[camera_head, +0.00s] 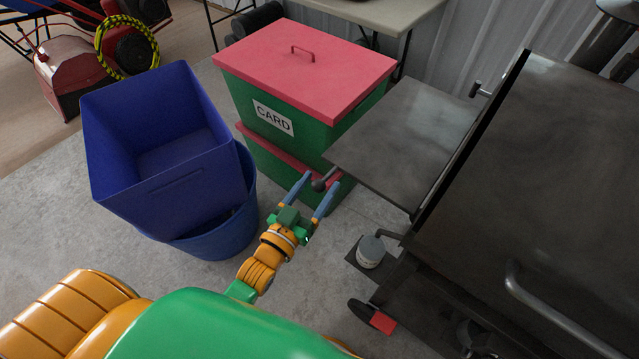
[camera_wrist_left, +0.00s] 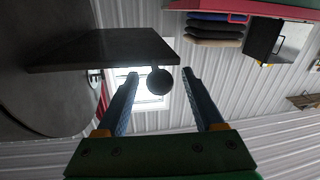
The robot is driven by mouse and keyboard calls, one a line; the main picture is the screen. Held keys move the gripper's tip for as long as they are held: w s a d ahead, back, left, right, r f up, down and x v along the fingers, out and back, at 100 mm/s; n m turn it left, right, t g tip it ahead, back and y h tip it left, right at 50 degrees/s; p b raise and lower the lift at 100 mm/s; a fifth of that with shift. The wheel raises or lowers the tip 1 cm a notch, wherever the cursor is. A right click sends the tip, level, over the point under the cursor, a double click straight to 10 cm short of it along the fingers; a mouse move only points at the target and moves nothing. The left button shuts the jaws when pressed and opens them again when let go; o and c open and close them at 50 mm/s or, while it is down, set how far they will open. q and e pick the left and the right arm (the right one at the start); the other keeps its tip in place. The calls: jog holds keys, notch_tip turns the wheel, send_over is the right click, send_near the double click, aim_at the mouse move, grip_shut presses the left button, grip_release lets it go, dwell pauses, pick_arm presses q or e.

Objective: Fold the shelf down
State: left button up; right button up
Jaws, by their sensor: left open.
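The shelf (camera_head: 408,132) is a dark grey metal flap standing out level from the left side of the black grill (camera_head: 550,175). A small dark round knob (camera_head: 319,185) sits at its near left corner. My left gripper (camera_head: 321,180) is open, with its two blue fingers pointing up toward that corner. In the left wrist view, the knob (camera_wrist_left: 159,81) appears between the open fingers (camera_wrist_left: 160,74), with a gap on each side; the shelf's edge (camera_wrist_left: 100,50) lies to the left. I cannot tell how deep the knob is between them. My right gripper is out of view.
Green bins with red lids (camera_head: 305,65), one marked CARD, stand close behind and left of the shelf. Blue bins (camera_head: 165,150) stand left of my arm. A small can (camera_head: 370,251) sits on a low ledge below the shelf. The grill has a lid handle (camera_head: 560,320).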

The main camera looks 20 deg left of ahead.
pick_arm(q)
jog(key=shift+w+d, duration=0.1)
jog(key=shift+w, duration=0.25)
grip_shut()
dwell(1.2)
